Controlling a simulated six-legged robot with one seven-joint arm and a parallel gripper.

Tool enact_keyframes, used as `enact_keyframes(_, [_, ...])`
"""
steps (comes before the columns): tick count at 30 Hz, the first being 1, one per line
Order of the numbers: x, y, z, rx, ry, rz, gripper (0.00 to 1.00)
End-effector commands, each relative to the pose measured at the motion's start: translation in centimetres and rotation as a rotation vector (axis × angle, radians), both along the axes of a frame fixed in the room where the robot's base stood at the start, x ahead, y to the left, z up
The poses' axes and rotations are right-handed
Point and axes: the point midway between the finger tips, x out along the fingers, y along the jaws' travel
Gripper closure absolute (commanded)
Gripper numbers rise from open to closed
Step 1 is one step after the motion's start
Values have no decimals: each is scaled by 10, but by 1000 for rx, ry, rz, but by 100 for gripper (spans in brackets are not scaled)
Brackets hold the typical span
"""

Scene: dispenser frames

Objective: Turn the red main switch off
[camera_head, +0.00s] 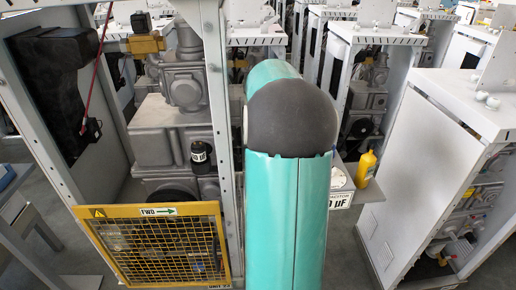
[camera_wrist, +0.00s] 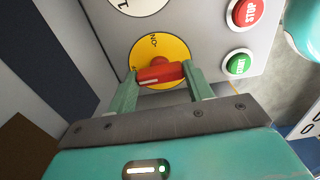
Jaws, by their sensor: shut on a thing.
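The red main switch (camera_wrist: 161,73) shows in the wrist view, mounted on a round yellow plate (camera_wrist: 176,50) on a grey panel. The letters "ON" can be read near the plate's upper edge. My gripper (camera_wrist: 160,75) has its two green fingers on either side of the red handle and is shut on it. The handle lies roughly crosswise in the picture, tilted slightly. In the head view my teal arm covers the middle, and the switch and gripper are hidden there.
A red STOP button (camera_wrist: 248,12) and a green START button (camera_wrist: 238,64) sit close to the right of the switch. A yellow mesh guard (camera_head: 160,245) stands at lower left in the head view. A yellow bottle (camera_head: 366,168) stands on a ledge right of my arm.

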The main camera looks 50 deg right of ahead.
Motion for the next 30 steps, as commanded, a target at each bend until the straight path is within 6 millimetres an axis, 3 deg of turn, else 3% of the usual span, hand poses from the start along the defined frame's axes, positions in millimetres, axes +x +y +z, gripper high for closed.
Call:
enact_keyframes(12, [2,0,1,-2,-3,10,72])
enact_keyframes(13, [2,1,1,-2,-3,10,43])
enact_keyframes(15, [2,0,1,-2,-3,10,30])
enact_keyframes(16, [1,0,1,-2,-3,9,27])
enact_keyframes(25, [1,0,2,-1,-1,8,27])
enact_keyframes(30, [1,0,19,-3,-3,7,27])
